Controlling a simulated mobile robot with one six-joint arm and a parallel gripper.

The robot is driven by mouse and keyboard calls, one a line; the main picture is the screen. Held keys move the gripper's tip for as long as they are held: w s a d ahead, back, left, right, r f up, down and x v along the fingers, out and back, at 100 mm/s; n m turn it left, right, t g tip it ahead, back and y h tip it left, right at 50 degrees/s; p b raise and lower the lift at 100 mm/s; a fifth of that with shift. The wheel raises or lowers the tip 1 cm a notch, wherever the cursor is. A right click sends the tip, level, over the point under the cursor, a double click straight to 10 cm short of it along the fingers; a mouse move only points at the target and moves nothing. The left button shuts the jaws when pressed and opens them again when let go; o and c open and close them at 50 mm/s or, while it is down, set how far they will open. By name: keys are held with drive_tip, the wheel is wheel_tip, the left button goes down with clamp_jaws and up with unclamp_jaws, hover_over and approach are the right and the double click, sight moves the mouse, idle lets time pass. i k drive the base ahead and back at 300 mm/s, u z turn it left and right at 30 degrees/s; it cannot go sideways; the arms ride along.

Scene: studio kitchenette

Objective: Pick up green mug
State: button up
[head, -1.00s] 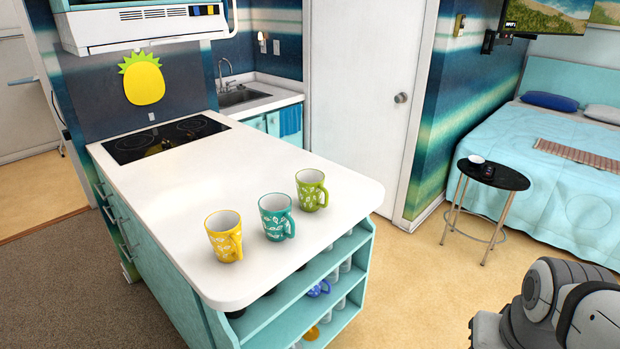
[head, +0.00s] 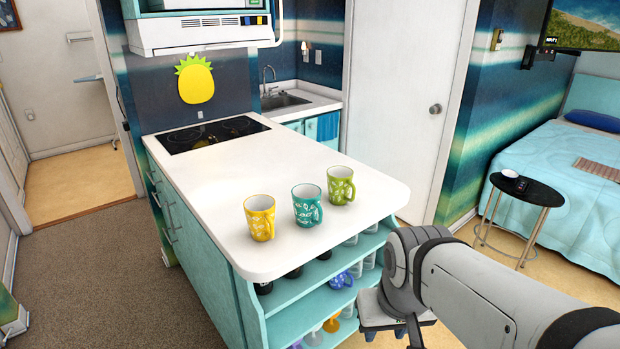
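The green mug (head: 340,186) stands upright on the white counter (head: 220,170), near its right end. It is light green with a white leaf pattern, and its handle points right and toward me. A teal mug (head: 306,206) and a yellow mug (head: 260,219) stand to its left, in a row and apart from it. My gripper (head: 394,328) shows partly at the lower right, beside the shelves and below the counter top, apart from every mug. Its fingers are too unclear to tell whether they are open or shut.
Open teal shelves (head: 312,287) under the counter hold several cups and glasses. A black round side table (head: 526,190) stands at the right beside the bed (head: 548,152). A cooktop (head: 210,134) lies at the counter's far end. The counter around the mugs is clear.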

sight(343, 189)
drive_tip(key=z, duration=0.05)
drive_tip(key=i, duration=1)
drive_tip(key=u, duration=0.05)
